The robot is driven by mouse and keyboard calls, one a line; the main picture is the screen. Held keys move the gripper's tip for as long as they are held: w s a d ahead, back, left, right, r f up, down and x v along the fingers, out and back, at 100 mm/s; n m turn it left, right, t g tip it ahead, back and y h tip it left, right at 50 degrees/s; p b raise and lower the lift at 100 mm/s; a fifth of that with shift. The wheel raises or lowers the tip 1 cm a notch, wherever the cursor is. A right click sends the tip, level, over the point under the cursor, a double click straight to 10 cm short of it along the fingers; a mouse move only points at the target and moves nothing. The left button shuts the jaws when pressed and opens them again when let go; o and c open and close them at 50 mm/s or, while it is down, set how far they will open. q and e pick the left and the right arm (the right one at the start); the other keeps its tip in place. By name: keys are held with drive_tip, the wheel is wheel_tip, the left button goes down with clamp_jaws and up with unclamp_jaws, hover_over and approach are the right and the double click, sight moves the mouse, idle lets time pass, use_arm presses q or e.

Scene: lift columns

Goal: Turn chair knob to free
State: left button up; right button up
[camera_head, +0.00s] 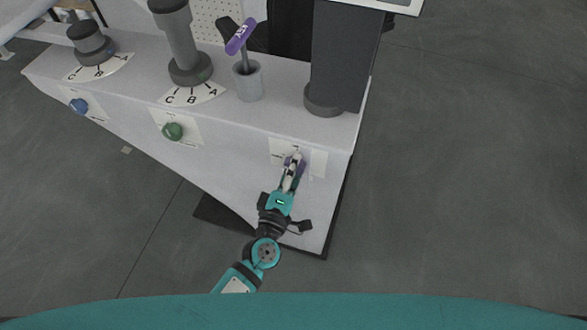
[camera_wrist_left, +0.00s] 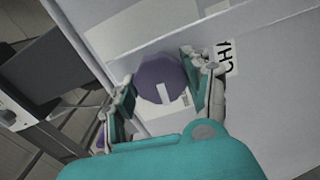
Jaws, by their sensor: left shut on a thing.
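The purple chair knob (camera_wrist_left: 162,82) sits on the front panel of the white-grey console, with a white pointer mark on its face. In the left wrist view it lies between the two fingers of my left gripper (camera_wrist_left: 158,92), which is shut on it. In the head view my left gripper (camera_head: 293,163) reaches the panel's right end and mostly covers the knob. A white label plate (camera_head: 316,160) surrounds the knob. Its lettering is mostly hidden, so the setting cannot be read. My right gripper is not in view.
A green knob (camera_head: 172,131) and a blue knob (camera_head: 78,106) sit farther left on the same panel. Columns with A, B, C dials (camera_head: 191,95) and a grey cup (camera_head: 249,82) with a purple-handled item (camera_head: 240,37) stand on the console. The floor to the right is clear.

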use_arm(q)
drive_tip(key=shift+f+n, duration=0.1)
drive_tip(key=shift+n, duration=0.5)
drive_tip(key=o, duration=1.2)
drive_tip(key=v, duration=1.2)
